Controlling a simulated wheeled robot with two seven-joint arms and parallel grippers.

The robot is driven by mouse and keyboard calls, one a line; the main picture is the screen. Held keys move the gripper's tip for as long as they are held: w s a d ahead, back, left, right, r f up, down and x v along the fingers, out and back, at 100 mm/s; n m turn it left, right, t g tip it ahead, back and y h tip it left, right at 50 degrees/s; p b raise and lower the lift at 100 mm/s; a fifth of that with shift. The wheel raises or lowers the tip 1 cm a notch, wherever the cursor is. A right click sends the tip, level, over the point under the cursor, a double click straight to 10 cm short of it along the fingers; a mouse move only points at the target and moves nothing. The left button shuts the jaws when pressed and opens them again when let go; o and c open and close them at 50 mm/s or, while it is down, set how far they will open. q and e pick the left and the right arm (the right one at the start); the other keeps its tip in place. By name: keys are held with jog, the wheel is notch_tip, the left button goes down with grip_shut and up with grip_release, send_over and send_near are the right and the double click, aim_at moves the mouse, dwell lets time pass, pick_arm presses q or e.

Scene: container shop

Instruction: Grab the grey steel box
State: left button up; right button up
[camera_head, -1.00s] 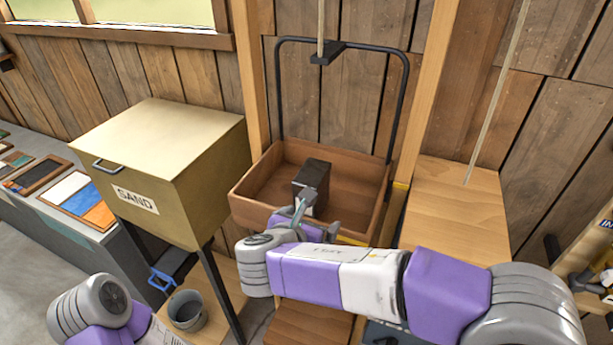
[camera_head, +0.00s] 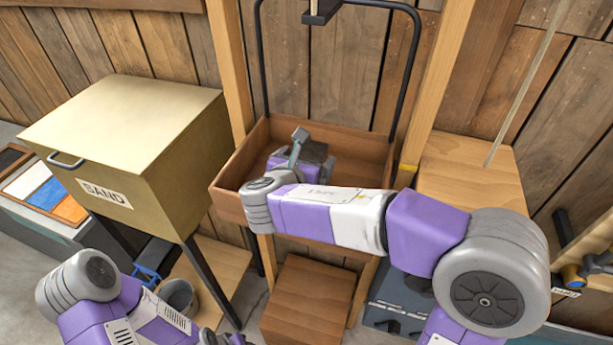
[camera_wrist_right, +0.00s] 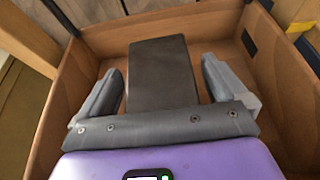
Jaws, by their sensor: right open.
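The grey steel box (camera_wrist_right: 162,75) is a dark, plain block standing inside the wooden tray (camera_wrist_right: 62,105). In the head view the box (camera_head: 315,152) is partly hidden by my right gripper (camera_head: 303,152). In the wrist view my right gripper (camera_wrist_right: 162,92) is open, with one finger on each side of the box. Narrow gaps show between fingers and box, so it is not clamped. My left gripper (camera_head: 222,338) is barely in view at the bottom edge, and its jaws cannot be made out.
The tray (camera_head: 228,207) hangs from a black frame (camera_head: 408,75) against a plank wall. A tan sand bin (camera_head: 130,130) stands to its left, with a grey bucket (camera_head: 180,296) below. A wooden shelf (camera_head: 470,170) is to its right. A wooden box (camera_head: 308,300) sits beneath the tray.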

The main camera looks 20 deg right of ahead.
jog(key=shift+w+d, duration=0.1)
jog(key=shift+w, duration=0.1)
grip_shut()
dwell(0.5)
